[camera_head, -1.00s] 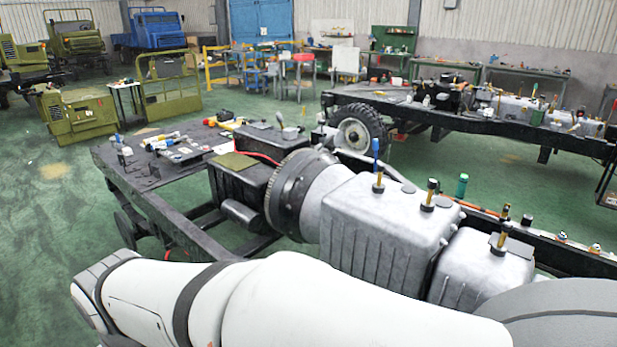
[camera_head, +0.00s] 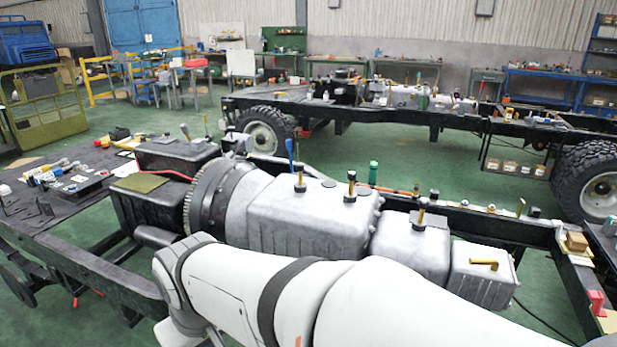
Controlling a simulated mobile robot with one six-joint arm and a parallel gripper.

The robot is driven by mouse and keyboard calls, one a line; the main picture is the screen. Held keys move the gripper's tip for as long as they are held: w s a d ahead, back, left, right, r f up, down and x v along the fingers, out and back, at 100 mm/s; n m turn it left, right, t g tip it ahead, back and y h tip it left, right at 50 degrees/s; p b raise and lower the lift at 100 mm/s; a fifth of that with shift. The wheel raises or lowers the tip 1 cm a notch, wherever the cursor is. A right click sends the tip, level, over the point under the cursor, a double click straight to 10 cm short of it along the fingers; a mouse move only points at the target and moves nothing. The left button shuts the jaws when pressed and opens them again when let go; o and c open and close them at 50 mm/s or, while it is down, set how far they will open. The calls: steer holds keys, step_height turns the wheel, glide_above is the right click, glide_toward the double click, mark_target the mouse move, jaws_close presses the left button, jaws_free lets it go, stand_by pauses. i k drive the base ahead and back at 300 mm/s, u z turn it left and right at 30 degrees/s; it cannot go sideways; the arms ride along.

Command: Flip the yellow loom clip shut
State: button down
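I cannot make out a yellow loom clip for certain. A small yellow object (camera_head: 119,133) lies at the back of the dark deck at left, too small to identify. A yellow-brown handle-shaped piece (camera_head: 484,264) sits on the rearmost grey housing of the near chassis. My white arm crosses the bottom of the head view, in front of the chassis. My gripper is out of view.
The near chassis carries a large grey gearbox (camera_head: 305,222) with upright brass and coloured pieces. Small tools and parts cover the dark deck (camera_head: 95,218). A second chassis (camera_head: 400,112) with wheels stands behind, with open green floor (camera_head: 130,106) around it.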

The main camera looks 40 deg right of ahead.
mark_target(415, 188)
steer(key=z, duration=2.25)
steer(key=i, duration=0.95)
